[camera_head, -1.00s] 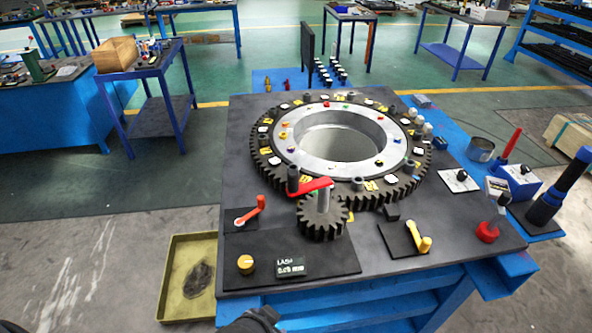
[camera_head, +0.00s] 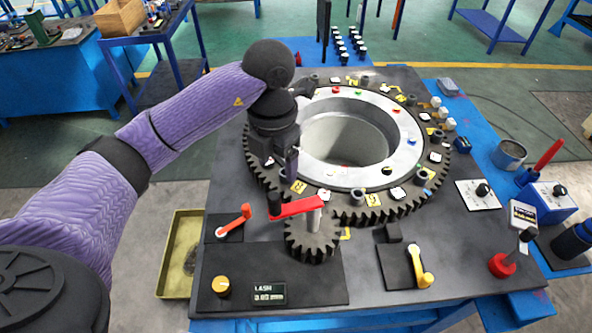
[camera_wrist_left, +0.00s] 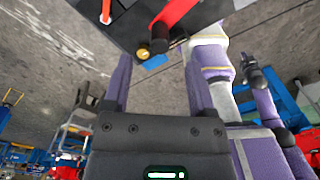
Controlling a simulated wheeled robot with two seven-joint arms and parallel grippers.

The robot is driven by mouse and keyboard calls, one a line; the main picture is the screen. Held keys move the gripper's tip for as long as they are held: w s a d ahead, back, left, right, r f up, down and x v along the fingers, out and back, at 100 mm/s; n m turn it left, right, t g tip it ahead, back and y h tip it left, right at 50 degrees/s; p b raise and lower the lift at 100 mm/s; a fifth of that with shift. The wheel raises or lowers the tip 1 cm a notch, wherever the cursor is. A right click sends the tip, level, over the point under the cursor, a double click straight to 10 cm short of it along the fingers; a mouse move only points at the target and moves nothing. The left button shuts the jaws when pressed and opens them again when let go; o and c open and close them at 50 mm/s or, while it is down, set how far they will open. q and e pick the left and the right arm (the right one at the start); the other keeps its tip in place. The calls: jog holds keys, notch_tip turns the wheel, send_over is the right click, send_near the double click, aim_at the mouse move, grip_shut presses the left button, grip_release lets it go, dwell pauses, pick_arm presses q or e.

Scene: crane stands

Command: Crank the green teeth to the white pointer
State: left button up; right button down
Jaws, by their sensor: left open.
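The large dark gear ring (camera_head: 366,214) lies flat on the bench, with coloured dots and white and yellow tags around its top. A small dark pinion (camera_head: 312,245) meshes at its near side. It carries a red crank arm (camera_head: 297,208) with an upright black handle (camera_head: 274,204) at its left end. My left gripper (camera_head: 278,168) is open and empty above the ring's near-left part, just behind the handle and apart from it. Its spread fingers show in the left wrist view (camera_wrist_left: 158,65). I cannot make out green teeth or a white pointer. A dark hand-like part, probably my right gripper (camera_wrist_left: 252,72), shows small.
A red lever (camera_head: 235,220), an orange knob (camera_head: 221,286) and a lash display (camera_head: 268,293) are at the front left. A tin (camera_head: 509,154) stands at the right.

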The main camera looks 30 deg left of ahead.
aim_at(272, 196)
pick_arm(q)
jog(key=s+f, duration=0.2)
jog(key=f, duration=0.1)
jog(key=s+f, duration=0.1)
jog(key=f, duration=0.1)
jog(key=shift+a, duration=0.1)
jog(key=f, duration=0.2)
jog(key=w+f, duration=0.1)
jog(key=f, duration=0.1)
jog(key=shift+f+b, duration=0.1)
jog(key=shift+b, duration=0.2)
jog(key=shift+s+f, duration=0.1)
jog(key=shift+s, duration=0.1)
jog(key=shift+w, duration=0.2)
jog(key=shift+c, duration=0.8)
grip_shut()
